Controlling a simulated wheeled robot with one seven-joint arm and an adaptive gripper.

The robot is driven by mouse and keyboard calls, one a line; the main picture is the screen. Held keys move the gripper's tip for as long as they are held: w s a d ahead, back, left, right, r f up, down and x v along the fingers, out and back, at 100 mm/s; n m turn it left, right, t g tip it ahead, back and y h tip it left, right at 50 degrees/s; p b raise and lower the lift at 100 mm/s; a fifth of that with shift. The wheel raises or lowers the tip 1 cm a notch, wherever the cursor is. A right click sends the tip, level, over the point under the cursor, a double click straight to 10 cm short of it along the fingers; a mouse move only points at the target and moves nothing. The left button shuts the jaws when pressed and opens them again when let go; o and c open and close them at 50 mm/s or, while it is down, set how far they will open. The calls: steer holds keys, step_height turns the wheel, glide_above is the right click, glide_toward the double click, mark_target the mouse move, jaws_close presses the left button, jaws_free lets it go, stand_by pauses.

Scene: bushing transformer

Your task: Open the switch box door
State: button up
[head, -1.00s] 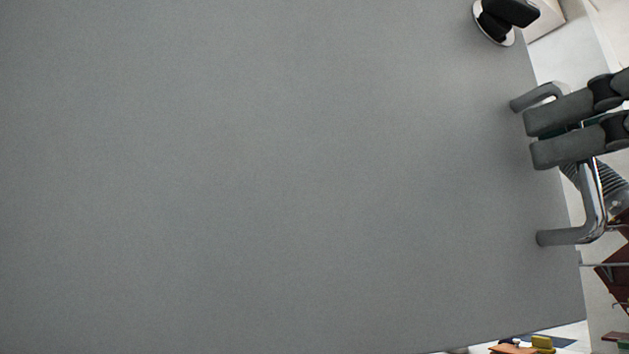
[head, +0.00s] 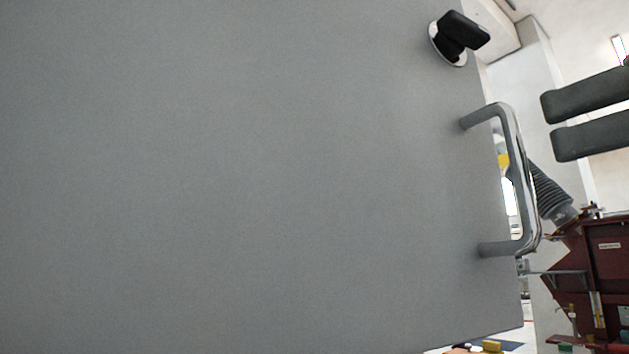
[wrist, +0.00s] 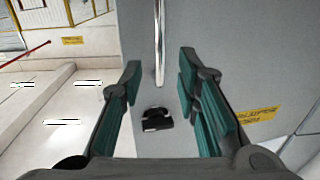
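The grey switch box door (head: 240,180) fills most of the head view. A bar handle (head: 528,190), bright metal with grey ends, stands out from its right edge. A black knob (head: 461,36) on a pale round base sits near the door's upper right. My gripper (head: 551,126) is right of the handle, apart from it, with a gap between its two dark fingers. In the wrist view my gripper (wrist: 157,75) is open, with green pads and nothing held. The handle (wrist: 159,40) appears between and beyond the fingertips, and the knob (wrist: 156,119) lies lower between the fingers.
Dark red equipment (head: 605,270) with a ribbed grey bushing (head: 549,192) stands beyond the door's right edge. Small items show past the door's lower edge. In the wrist view, pale floor (wrist: 50,110) lies left and a yellow label (wrist: 250,115) is on a grey surface at right.

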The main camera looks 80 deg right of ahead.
steer(key=v, duration=0.6)
steer(key=shift+s+a, duration=0.2)
stand_by(0.4)
